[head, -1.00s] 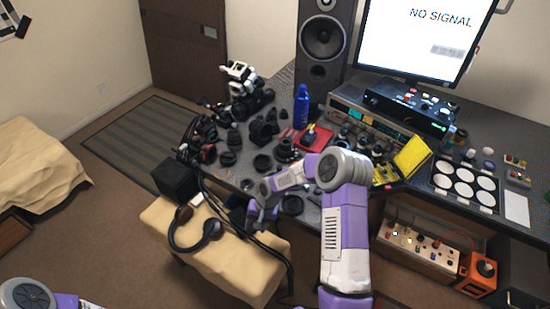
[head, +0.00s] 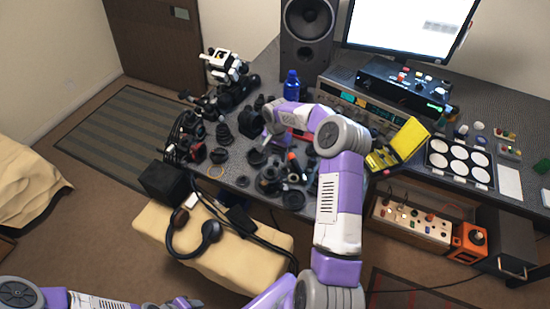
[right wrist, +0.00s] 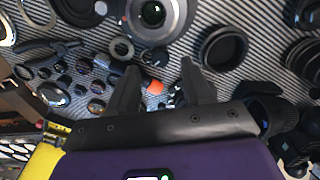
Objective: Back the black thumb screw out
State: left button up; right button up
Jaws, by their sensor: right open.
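I cannot single out the black thumb screw among the many small dark parts on the table. My right gripper (head: 268,138) reaches over the cluttered left part of the table in the head view. In the right wrist view its two dark fingers (right wrist: 158,80) are apart with nothing held between them. Beyond the fingertips lie a silver-rimmed lens (right wrist: 155,14), a metal ring (right wrist: 121,48) and a small orange-red part (right wrist: 155,87). My left gripper (head: 182,303) only just shows at the bottom edge in the head view, and its jaws are unclear.
Several black lens parts (head: 270,180) crowd the table's front. A blue bottle (head: 291,86) stands behind my right arm. An open yellow case (head: 408,140) and a tray of white discs (head: 437,146) lie to the right. A beige bench (head: 240,262) with headphones (head: 208,236) is in front.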

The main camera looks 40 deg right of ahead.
aim_at(277, 162)
jog(key=shift+f, duration=1.65)
jog(key=shift+c, duration=0.3)
grip_shut()
